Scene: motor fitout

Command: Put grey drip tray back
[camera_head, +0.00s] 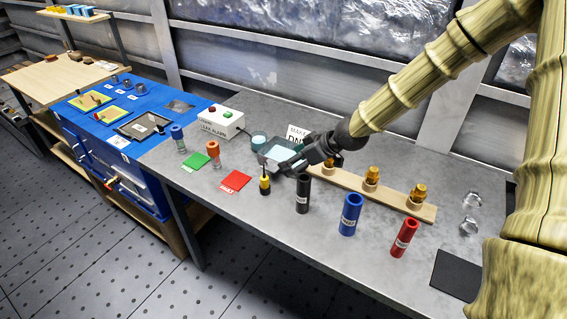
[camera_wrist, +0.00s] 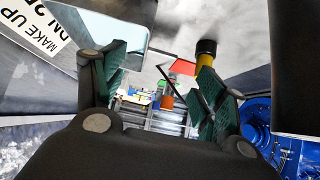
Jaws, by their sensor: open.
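My gripper (camera_head: 288,164) is over the grey bench, just in front of a shallow tray with a pale, glassy surface (camera_head: 283,151). In the wrist view my gripper (camera_wrist: 160,85) is open, with nothing seen between its fingers. The pale surface (camera_wrist: 105,25) shows beyond the left finger there; I cannot tell whether they touch. I cannot tell which of these is the grey drip tray. My gripper partly hides the bench tray.
A yellow-black tool (camera_head: 265,185) stands close in front of my gripper. Black (camera_head: 303,194), blue (camera_head: 350,215) and red (camera_head: 404,237) cylinders stand to the right. A wooden rack (camera_head: 390,199) with brass fittings is behind them. A white alarm box (camera_head: 222,124) stands left.

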